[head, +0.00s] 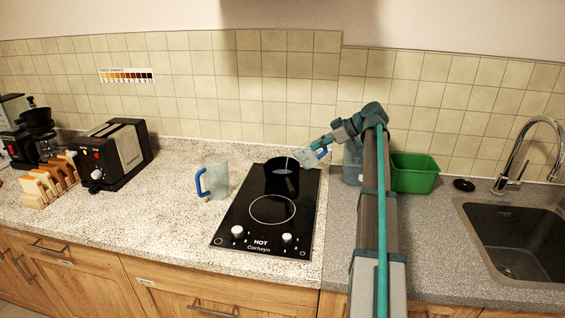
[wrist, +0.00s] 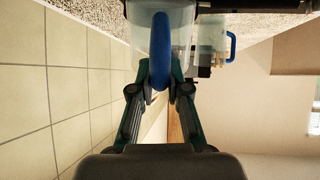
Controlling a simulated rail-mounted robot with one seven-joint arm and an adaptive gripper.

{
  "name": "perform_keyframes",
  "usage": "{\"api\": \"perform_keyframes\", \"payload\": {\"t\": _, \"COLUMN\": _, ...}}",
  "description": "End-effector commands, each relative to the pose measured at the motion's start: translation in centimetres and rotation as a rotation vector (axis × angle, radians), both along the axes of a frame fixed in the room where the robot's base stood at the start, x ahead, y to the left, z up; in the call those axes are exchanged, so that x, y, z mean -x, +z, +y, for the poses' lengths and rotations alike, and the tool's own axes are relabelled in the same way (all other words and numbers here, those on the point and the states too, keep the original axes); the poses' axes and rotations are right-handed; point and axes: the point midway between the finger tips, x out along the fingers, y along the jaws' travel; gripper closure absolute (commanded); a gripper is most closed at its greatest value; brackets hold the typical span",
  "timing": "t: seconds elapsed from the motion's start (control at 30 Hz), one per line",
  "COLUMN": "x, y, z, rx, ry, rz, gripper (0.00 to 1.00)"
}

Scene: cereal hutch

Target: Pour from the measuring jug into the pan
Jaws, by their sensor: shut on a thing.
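My gripper (head: 322,150) is shut on the blue handle of a clear measuring jug (head: 305,157) and holds it tilted above the right side of the black pan (head: 282,186). A thin pale streak runs from the jug's lip down into the pan, and pale bluish contents show in the pan. The pan stands on the rear ring of the hob. In the wrist view, the blue handle of the held jug (wrist: 161,50) is upright between the fingertips (wrist: 160,88). The jug's far side is cut off by the frame.
Another clear jug with a blue handle (head: 215,181) stands left of the hob (head: 240,222). A clear container (head: 352,172) and a green tub (head: 414,174) stand behind and right of my arm. A toaster (head: 112,156) and toast rack (head: 48,184) are left; the sink (head: 515,240) is right.

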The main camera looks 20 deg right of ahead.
Motion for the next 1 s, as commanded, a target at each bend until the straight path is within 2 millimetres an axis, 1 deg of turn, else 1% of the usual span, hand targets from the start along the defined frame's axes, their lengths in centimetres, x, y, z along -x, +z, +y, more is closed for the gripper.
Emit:
{"api": "perform_keyframes", "payload": {"t": 0.1, "x": -0.17, "y": -0.76, "z": 0.18, "rx": 0.010, "ry": 0.000, "rz": 0.010, "gripper": 1.00}}
{"api": "perform_keyframes", "payload": {"t": 0.2, "x": -0.28, "y": -0.46, "z": 0.26, "rx": 0.018, "ry": 0.001, "rz": 0.018, "gripper": 1.00}}
{"api": "perform_keyframes", "payload": {"t": 1.0, "x": -0.93, "y": -0.61, "z": 0.88, "rx": 0.083, "ry": 0.001, "rz": 0.089, "gripper": 1.00}}
